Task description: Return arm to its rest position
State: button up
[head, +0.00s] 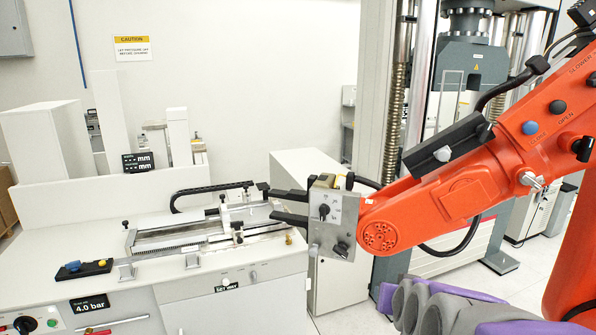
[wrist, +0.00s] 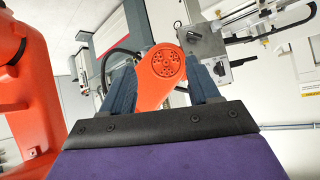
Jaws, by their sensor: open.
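My gripper (wrist: 160,66) shows in the wrist view as two blue-grey fingers rising from a dark bolted bar on a purple body. The fingers are spread, and nothing is seen gripped between them. The round joint of a separate orange arm (wrist: 161,78) lies in line with the gap; I cannot tell how far beyond the fingers it is. In the head view, purple and grey parts of my arm are low at the bottom right, below the orange arm (head: 440,207); which of them are the fingers is unclear.
The orange arm reaches across from the right, its grey end box (head: 330,215) with dark jaws pointing left toward a measuring stage (head: 185,235) on a white bench. A tall testing machine (head: 468,75) stands behind. Pale floor (head: 345,318) shows left of my arm.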

jog(key=s+a+f+n+g+y+b, duration=0.2)
jog(key=s+a+f+g+b, duration=0.3)
jog(key=s+f, duration=0.8)
jog(key=s+f+g+b, duration=0.1)
jog(key=s+f+g, duration=0.1)
jog(key=s, duration=0.7)
jog(key=s+f+n+g+b, duration=0.1)
jog(key=s+f+g+b, duration=0.1)
jog(key=s, duration=0.7)
jog(key=a+f+g, duration=0.1)
jog(key=g, duration=0.1)
jog(key=shift+s+f+g+h, duration=0.15)
jog(key=shift+f+g+h, duration=0.15)
jog(key=shift+g, duration=0.1)
